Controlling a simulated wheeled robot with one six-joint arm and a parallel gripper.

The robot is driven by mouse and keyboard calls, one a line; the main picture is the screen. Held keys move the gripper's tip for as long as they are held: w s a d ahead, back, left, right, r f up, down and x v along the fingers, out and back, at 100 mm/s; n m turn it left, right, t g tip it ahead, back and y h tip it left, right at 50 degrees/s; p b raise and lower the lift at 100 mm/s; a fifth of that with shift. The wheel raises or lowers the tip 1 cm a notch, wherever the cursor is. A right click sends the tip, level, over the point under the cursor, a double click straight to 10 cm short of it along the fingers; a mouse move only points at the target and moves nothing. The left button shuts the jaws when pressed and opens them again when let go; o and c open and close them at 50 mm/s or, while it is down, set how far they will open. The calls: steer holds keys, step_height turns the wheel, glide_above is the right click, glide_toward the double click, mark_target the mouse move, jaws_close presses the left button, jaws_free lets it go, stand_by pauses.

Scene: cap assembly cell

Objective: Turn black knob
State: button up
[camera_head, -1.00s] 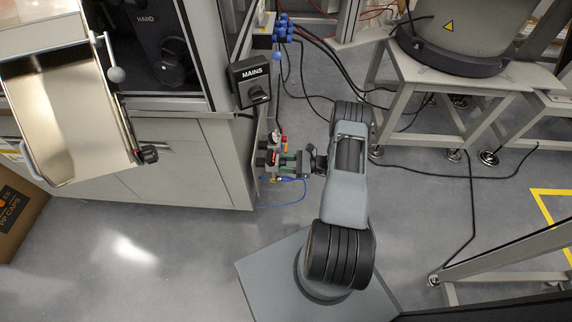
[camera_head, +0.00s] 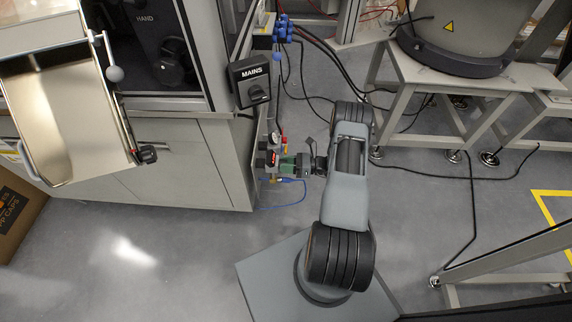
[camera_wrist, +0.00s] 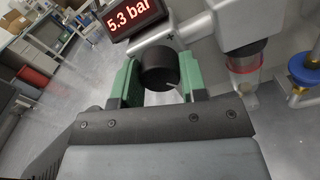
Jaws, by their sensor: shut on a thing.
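The black knob (camera_wrist: 158,66) is a round black cylinder in the middle of the wrist view, on grey pneumatic fittings at the cabinet's side. My gripper (camera_wrist: 160,82) has a green finger on each side of it and is shut on it. In the head view, my gripper (camera_head: 287,165) reaches left to the fittings, and the knob between the fingers is hidden or too small to make out there.
A red-lit display (camera_wrist: 134,16) reading 5.3 bar sits just above the knob. A clear bowl (camera_wrist: 243,75) and a blue-and-yellow fitting (camera_wrist: 304,68) are to its right. The MAINS switch box (camera_head: 250,80) is on the cabinet corner. A blue hose (camera_head: 292,207) hangs below.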

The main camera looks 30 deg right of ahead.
stand_by(0.3)
steer(key=o, duration=0.9)
steer(key=p+v, duration=0.1)
steer(key=v, duration=1.2)
steer(key=shift+s+d, duration=0.3)
